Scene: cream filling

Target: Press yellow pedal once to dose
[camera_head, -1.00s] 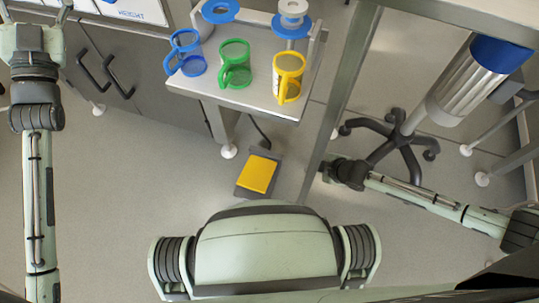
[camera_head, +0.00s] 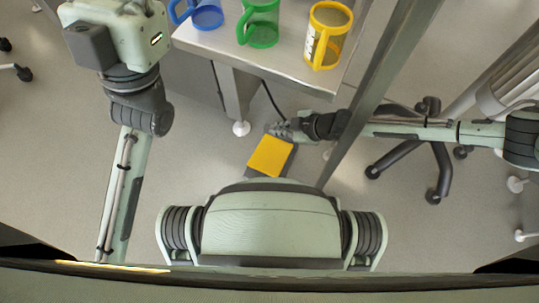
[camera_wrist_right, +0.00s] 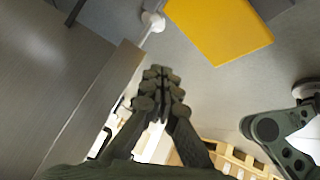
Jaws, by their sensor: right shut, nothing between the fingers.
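The yellow pedal (camera_head: 270,156) sits on a dark grey base (camera_head: 256,172) on the floor, in front of the small table. My right gripper (camera_head: 277,128) reaches in from the right at the pedal's far end, fingers together and empty. From above I cannot tell whether it touches the pedal. In the right wrist view the shut fingers (camera_wrist_right: 160,72) point toward the pedal (camera_wrist_right: 220,30), which shows at the top with floor visible between them. My left arm stands at the left; its fingers are out of view.
A small table (camera_head: 262,58) holds a blue cup (camera_head: 207,14), a green cup (camera_head: 262,26) and a yellow cup (camera_head: 328,36). Its leg (camera_head: 238,95) stands close to the pedal. A grey post (camera_head: 378,90) crosses beside my right forearm. A wheeled stool base (camera_head: 432,150) is at the right.

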